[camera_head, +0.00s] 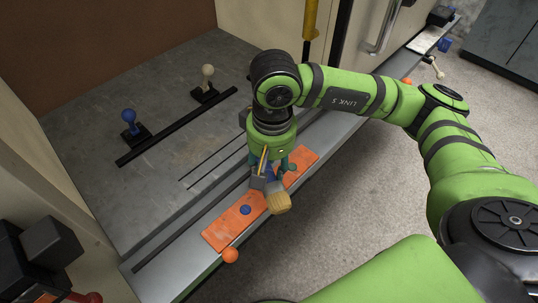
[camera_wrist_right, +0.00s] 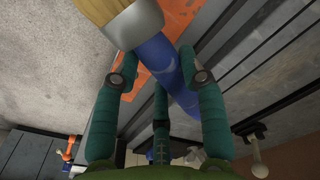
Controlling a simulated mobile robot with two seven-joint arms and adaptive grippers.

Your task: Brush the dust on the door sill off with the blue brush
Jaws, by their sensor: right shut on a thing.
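My right gripper (camera_head: 268,168) reaches down over the sill in the head view. It is shut on the blue brush, whose pale bristle head (camera_head: 279,203) hangs just above or on the orange plate; I cannot tell if it touches. In the right wrist view the gripper's teal fingers (camera_wrist_right: 158,68) close around the blue handle (camera_wrist_right: 155,58), with a silver ferrule (camera_wrist_right: 132,22) and tan bristles (camera_wrist_right: 98,9) at the upper left. The grey door sill (camera_head: 168,277) runs diagonally. A faint brownish patch (camera_head: 193,152), perhaps dust, shows on the grey floor. My left gripper is not in view.
A blue-topped peg (camera_head: 129,117) and a cream-topped peg (camera_head: 208,72) stand on the floor. Black blocks (camera_head: 52,242) stand lower left.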

